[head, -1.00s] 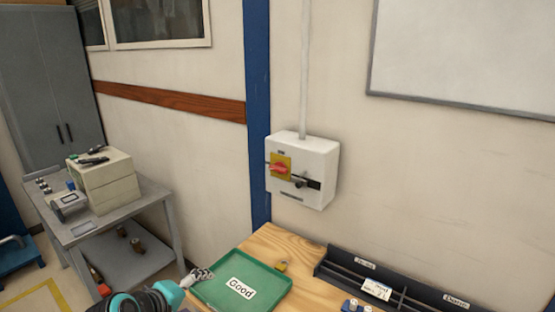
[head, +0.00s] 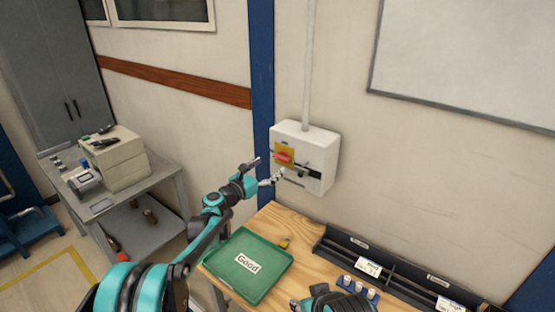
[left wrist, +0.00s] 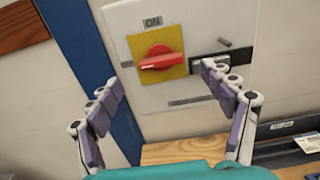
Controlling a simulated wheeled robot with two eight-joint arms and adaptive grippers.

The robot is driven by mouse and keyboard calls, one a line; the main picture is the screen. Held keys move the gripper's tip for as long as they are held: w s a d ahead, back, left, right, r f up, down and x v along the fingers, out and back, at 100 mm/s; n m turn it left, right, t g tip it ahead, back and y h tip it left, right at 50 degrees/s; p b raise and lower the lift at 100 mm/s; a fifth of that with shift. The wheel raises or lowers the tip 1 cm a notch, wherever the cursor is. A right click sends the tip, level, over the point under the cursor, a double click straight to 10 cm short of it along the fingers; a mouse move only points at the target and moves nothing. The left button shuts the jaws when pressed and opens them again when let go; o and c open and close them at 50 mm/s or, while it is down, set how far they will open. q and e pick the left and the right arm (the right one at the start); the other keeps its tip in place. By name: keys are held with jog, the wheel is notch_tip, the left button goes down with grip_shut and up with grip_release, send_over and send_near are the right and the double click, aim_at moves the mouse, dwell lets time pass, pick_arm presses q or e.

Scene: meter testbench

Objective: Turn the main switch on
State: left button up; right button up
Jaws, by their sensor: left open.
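The main switch is a white wall box (head: 318,148) with a yellow plate and a red rotary handle (head: 285,156). In the left wrist view the red handle (left wrist: 158,58) lies roughly horizontal on the yellow plate (left wrist: 170,38), below an "ON" label (left wrist: 153,21). My left gripper (head: 274,179) is in front of the box, just below and left of the handle in the head view. In the left wrist view its fingers (left wrist: 167,72) are spread to either side of the handle, with nothing between them. Contact with the handle does not show.
A black lever part (left wrist: 208,62) sits right of the handle. Below, the wooden bench (head: 290,225) holds a green "Good" tray (head: 232,282) and a dark rack (head: 395,270). A teal part of my right arm shows at the bottom edge. A grey cart (head: 165,180) stands left.

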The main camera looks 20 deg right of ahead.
aim_at(280, 159)
pick_arm(q)
jog(key=x, duration=0.5)
jog(key=shift+w+d, duration=0.1)
jog(key=shift+d, duration=0.1)
jog(key=c, duration=1.2)
